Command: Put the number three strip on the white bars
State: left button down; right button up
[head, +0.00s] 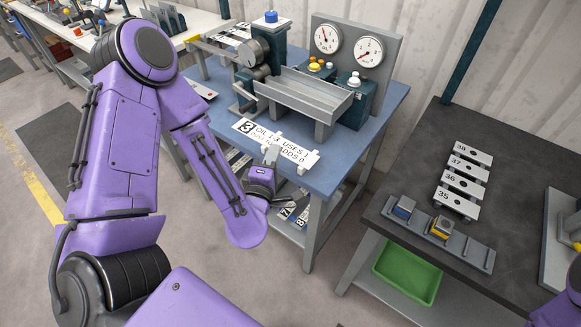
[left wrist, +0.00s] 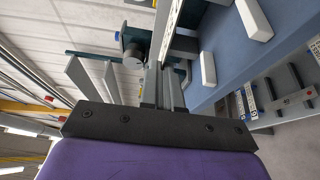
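The number three strip (head: 262,132) is a white plate with a black-framed 3 and black lettering, over the front part of the blue bench in the head view. In the left wrist view the strip (left wrist: 173,28) shows nearly edge-on. My left gripper (head: 270,157) is shut on the strip's front edge; its fingers (left wrist: 163,88) also show in the wrist view. Two white bars (left wrist: 254,18) (left wrist: 207,68) lie on the blue bench top, apart from the strip in the wrist view. In the head view the strip mostly hides them. My right gripper is out of view.
The panel bender (head: 310,92) with two dials stands behind the strip on the blue bench (head: 350,150). More numbered strips lie on the shelf (head: 296,213) below. A dark table (head: 520,190) at right holds several numbered blocks; a green bin (head: 408,272) sits beneath.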

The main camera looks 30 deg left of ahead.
pick_arm(q)
jog(key=w+f+b, duration=0.4)
jog(key=w+b, duration=0.1)
jog(key=b, duration=0.6)
send_over(290, 167)
notch_tip(290, 167, down, 4)
jog(key=shift+d+r, duration=0.1)
notch_tip(290, 167, down, 3)
jog(key=shift+r, duration=0.2)
jog(key=shift+f, duration=0.25)
jog(key=shift+f+b, duration=0.1)
jog(key=shift+b, duration=0.2)
jog(key=shift+f, duration=0.1)
jog(key=c, duration=1.4)
grip_release()
jog(key=shift+o, duration=0.2)
